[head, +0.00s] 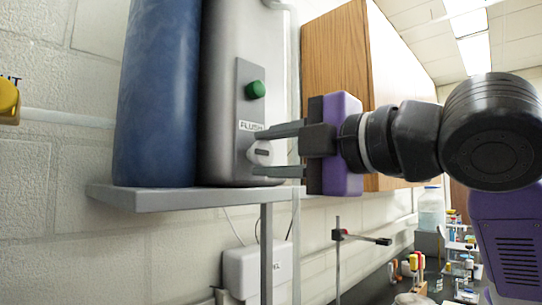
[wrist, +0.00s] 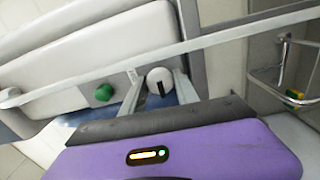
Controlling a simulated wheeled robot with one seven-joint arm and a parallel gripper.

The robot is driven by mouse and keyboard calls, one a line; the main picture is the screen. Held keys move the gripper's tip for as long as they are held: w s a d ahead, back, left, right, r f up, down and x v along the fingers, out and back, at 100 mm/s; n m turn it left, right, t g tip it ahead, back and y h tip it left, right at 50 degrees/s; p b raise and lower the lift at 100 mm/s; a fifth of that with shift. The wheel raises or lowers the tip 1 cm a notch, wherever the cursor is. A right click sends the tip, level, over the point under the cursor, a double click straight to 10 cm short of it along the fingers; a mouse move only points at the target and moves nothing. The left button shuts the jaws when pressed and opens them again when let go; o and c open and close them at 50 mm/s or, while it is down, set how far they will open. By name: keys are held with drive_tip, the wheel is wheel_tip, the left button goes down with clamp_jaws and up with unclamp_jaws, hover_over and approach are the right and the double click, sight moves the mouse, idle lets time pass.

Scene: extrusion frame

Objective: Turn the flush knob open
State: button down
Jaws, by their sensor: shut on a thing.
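The flush knob (head: 260,157) is a round white knob with a dark line across its face. It sits low on the grey panel (head: 245,100) of the metal unit, below the FLUSH label (head: 251,126). In the head view its dark line looks roughly level. My gripper (head: 258,152) comes from the right, one finger above the knob and one below, shut on it. In the wrist view the white knob (wrist: 159,76) lies between the two fingers (wrist: 160,83). The fingers hide part of the knob's edge.
A green button (head: 255,89) sits above the label. A blue cylinder (head: 157,95) stands left of the unit on a grey shelf (head: 150,196). A wooden cabinet (head: 335,55) is close behind my gripper. A cluttered bench (head: 430,285) lies lower right.

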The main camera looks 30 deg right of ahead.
drive_tip(key=shift+f+n, duration=0.1)
drive_tip(key=shift+n, duration=0.3)
drive_tip(key=c, duration=0.9)
unclamp_jaws()
drive_tip(key=shift+c, duration=0.2)
drive_tip(key=shift+s, duration=0.1)
drive_tip(key=b+v, duration=0.2)
drive_tip(key=v, duration=0.5)
drive_tip(key=shift+s, duration=0.3)
drive_tip(key=shift+d, duration=0.1)
